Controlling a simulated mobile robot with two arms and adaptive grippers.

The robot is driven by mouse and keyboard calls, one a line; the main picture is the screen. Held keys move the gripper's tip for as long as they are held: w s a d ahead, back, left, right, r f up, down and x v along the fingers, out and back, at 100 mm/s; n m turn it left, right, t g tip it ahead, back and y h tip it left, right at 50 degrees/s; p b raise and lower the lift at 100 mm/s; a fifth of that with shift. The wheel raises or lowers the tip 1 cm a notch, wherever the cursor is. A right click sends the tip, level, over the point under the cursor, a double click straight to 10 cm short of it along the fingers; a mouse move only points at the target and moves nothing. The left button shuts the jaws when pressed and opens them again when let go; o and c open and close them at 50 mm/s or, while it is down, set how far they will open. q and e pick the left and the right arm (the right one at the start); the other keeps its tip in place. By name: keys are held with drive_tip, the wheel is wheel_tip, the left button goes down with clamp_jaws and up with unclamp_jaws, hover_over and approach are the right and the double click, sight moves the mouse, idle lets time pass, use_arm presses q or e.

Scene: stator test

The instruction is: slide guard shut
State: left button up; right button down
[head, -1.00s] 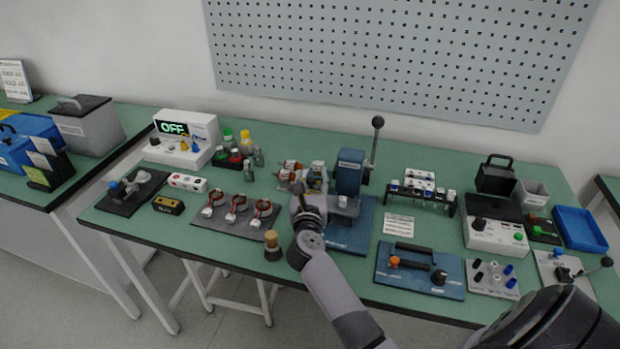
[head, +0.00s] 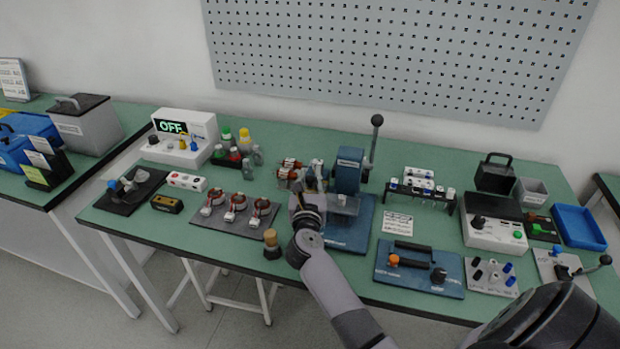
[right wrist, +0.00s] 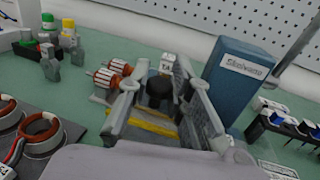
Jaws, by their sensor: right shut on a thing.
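The blue press-like stator machine (head: 349,172) stands upright mid-bench on a blue base plate (head: 348,236), and its tall blue body (right wrist: 240,82) shows in the right wrist view. A clear part that looks like the guard (head: 344,204) sits low on its front; how far it covers the opening I cannot tell. My right gripper (head: 317,178) is at the left side of the machine. In the right wrist view my right gripper (right wrist: 165,80) has its fingers on either side of a black knob (right wrist: 159,92) and is shut on it. My left gripper is out of view.
Copper-and-white rotors (head: 289,169) lie just left of the gripper. A tall lever (head: 375,145) rises at the machine's right. A mat with wound stator rings (head: 235,206) lies to the left. A rack of small parts (head: 420,190) stands to the right.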

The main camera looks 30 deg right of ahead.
drive_tip(key=s+d+p, duration=0.1)
drive_tip(key=s+d, duration=0.1)
drive_tip(key=s, duration=0.1)
drive_tip(key=s+d+p, duration=0.2)
drive_tip(key=s+d, duration=0.1)
drive_tip(key=shift+s+d, duration=0.35)
drive_tip(key=c, duration=1.4)
unclamp_jaws()
drive_tip(key=shift+s, duration=0.1)
drive_tip(key=shift+c, duration=0.2)
